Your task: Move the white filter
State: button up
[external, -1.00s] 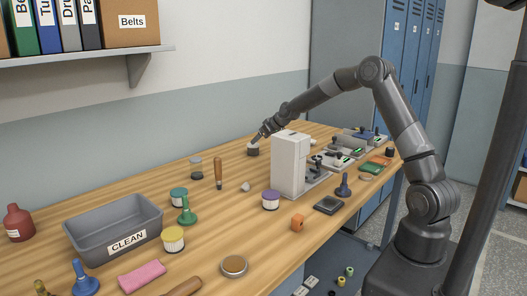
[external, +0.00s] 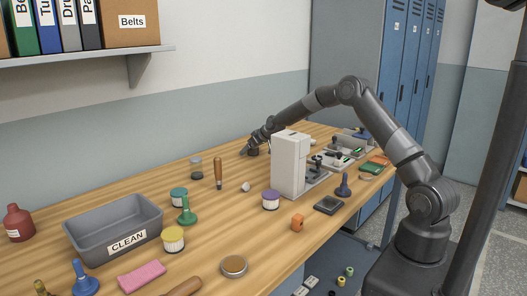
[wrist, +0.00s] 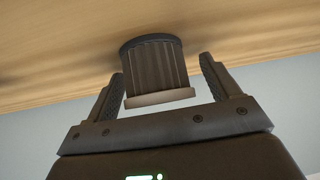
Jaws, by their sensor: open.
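A pleated filter with a dark cap and a pale rim (wrist: 152,72) stands between the two open fingers of my gripper (wrist: 160,85) in the wrist view. Its pleats look grey-brown in shadow, and I cannot tell whether it is the white filter. A gap shows on both sides of it. In the external view my gripper (external: 248,149) is low over the far part of the bench, beside the pale machine, and the filter (external: 253,152) is mostly hidden by it. Filters with a purple cap (external: 271,200), yellow cap (external: 173,239) and teal cap (external: 178,197) stand nearer.
The tall pale machine (external: 289,165) stands close to my arm on the right. A wooden-handled tool (external: 218,173) stands to the left. A grey bin marked CLEAN (external: 95,246) is at the front left. The bench between bin and gripper holds scattered small items.

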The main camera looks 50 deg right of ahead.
jog(key=shift+c, duration=0.3)
jog(key=c, duration=1)
jog(key=shift+a, duration=9.95)
jog(key=o, duration=1.1)
jog(key=shift+c, duration=0.2)
jog(key=v, duration=1)
jog(key=shift+s+r, duration=0.25)
jog(key=shift+r, duration=0.05)
